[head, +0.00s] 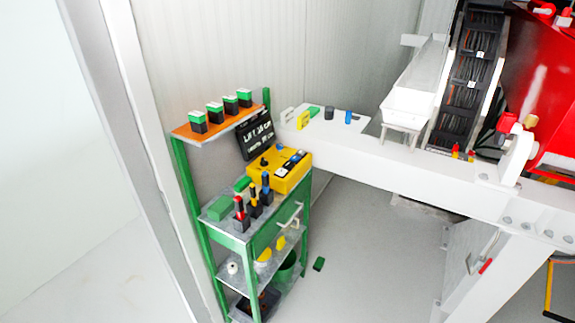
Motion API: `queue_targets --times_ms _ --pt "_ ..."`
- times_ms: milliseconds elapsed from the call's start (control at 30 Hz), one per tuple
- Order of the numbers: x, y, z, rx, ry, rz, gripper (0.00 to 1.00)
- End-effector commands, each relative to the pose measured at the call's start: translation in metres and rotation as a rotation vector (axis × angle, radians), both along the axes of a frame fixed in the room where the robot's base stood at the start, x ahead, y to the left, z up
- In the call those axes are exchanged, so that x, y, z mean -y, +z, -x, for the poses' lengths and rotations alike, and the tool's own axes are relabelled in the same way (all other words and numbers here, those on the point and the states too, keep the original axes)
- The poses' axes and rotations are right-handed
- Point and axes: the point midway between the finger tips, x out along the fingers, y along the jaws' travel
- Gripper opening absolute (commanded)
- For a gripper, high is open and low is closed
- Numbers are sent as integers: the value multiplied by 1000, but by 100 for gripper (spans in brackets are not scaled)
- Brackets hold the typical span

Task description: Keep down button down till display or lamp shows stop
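A yellow control box (291,181) sits on the green shelf unit, on or just behind its middle level. Its top carries a dark knob and small dark, white and blue parts. I cannot tell which of these is the down button. A black display board (256,137) with white writing stands tilted behind the box. Its top line seems to read "LIFT" and a number in cm; the lower line is too small to read surely. No lit lamp can be made out. My gripper is not in view.
The green shelf unit (191,187) holds green-and-black blocks on its orange top and red, yellow and blue-tipped tools (254,200) in front of the box. A white beam (377,165) runs right. A small green block (319,264) lies on the open grey floor.

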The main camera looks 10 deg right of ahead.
Motion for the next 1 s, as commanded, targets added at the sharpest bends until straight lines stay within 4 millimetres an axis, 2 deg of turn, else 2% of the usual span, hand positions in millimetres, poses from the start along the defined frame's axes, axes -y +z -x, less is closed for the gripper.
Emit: queue_targets --times_ms 167,200,300,333,1000 --pt "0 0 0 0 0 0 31" --pt "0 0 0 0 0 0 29" --pt "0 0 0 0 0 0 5" --pt "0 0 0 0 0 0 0" --pt "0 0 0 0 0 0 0"
